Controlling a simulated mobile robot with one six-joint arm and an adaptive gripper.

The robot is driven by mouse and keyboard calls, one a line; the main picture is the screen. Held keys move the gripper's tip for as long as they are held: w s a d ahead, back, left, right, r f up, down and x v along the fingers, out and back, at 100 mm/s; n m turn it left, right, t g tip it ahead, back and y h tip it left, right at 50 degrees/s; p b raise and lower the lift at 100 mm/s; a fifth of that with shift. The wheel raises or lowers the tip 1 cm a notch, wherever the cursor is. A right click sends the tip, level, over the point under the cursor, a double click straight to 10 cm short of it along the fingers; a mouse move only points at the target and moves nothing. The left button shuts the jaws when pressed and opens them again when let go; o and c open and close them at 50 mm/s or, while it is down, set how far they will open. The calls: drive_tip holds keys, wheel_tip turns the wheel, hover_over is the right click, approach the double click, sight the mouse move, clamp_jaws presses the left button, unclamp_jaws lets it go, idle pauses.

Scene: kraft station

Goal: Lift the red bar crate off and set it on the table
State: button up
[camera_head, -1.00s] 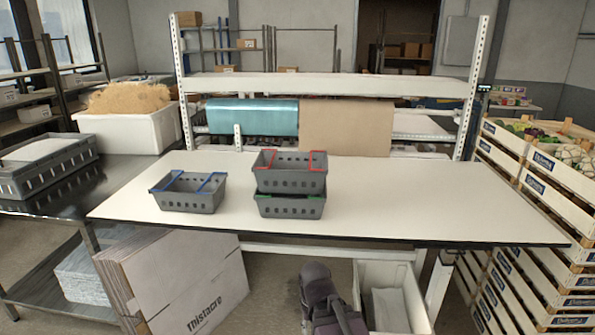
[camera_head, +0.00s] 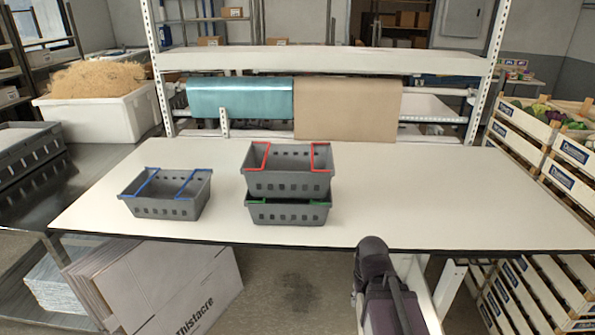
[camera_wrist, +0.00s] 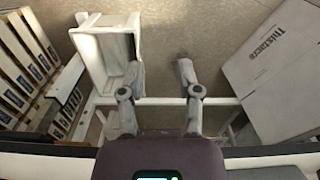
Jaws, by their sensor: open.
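The red bar crate (camera_head: 288,184) is a grey basket with red bars. It sits stacked on a grey crate with green bars (camera_head: 288,213) on the white table (camera_head: 400,200). A grey crate with blue bars (camera_head: 166,207) stands apart to the left on the same table. My gripper (camera_wrist: 158,75) shows in the wrist view with its two fingers spread and nothing between them. It points down toward the floor in front of the table, away from the crates. In the head view my arm is at the bottom, right of the stack, and the fingertips are not visible there.
Bare table lies right of the stack and between the crates. A shelf frame with teal and brown rolls (camera_head: 347,108) stands behind. Slatted produce crates (camera_head: 560,180) rise at the right. A cardboard bundle (camera_head: 175,285) and a white bin (camera_wrist: 103,60) are below the table edge.

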drive_tip(key=shift+w+d, duration=0.4)
drive_tip(key=shift+d, duration=0.05)
drive_tip(key=n+t+p, duration=0.2)
drive_tip(key=n+p, duration=1.6)
drive_tip(key=p, duration=1.7)
approach(287, 173)
drive_tip(key=shift+w+r, duration=0.1)
drive_tip(key=shift+r, duration=0.7)
drive_tip(key=shift+f, duration=0.1)
wheel_tip(287, 173, down, 8)
drive_tip(key=w+b, duration=0.1)
drive_tip(key=b, duration=0.7)
drive_tip(key=shift+f, duration=0.2)
